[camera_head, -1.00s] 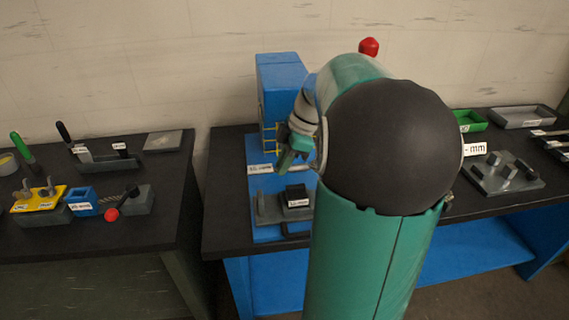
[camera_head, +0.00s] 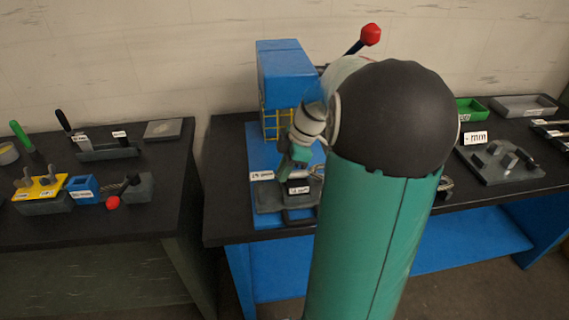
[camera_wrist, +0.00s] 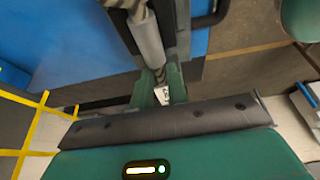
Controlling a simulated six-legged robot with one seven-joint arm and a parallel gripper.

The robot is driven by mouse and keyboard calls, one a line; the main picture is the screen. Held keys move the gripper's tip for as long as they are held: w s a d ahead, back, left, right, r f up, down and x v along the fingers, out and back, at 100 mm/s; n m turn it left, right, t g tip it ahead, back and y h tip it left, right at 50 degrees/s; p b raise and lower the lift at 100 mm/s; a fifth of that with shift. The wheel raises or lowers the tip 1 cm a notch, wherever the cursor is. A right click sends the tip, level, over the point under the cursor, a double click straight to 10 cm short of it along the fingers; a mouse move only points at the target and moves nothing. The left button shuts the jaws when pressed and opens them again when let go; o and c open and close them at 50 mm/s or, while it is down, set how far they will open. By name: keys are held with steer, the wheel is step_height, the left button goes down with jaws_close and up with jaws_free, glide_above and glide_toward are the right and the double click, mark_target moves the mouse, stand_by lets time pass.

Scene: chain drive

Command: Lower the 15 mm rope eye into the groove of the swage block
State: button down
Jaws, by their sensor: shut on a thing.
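My gripper (camera_head: 293,168) hangs over the blue press base, pointing down. In the wrist view, its green fingers (camera_wrist: 161,80) are shut around a narrow twisted grey rope piece, with a white tag (camera_wrist: 162,95) between them. I take this piece for the rope eye (camera_wrist: 148,38); a smooth grey sleeve extends from the fingers towards the top edge. The loop's shape is not clear. The dark grey swage block (camera_head: 270,201) lies just below my gripper in the head view, with a white label (camera_head: 298,190). My gripper and arm partly cover it, and its groove is not clearly visible.
A blue press housing (camera_head: 284,72) with a yellow guard (camera_head: 277,125) stands close behind my gripper. A red-knobbed lever (camera_head: 371,35) rises behind my arm. A grey pegged plate (camera_head: 500,163) lies at right. A separate table (camera_head: 150,222) holds several tools at left.

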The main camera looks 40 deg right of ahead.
mark_target(301, 171)
steer(key=shift+f, duration=0.3)
stand_by(0.4)
steer(key=c, duration=1.3)
jaws_free()
steer(key=v, duration=1.2)
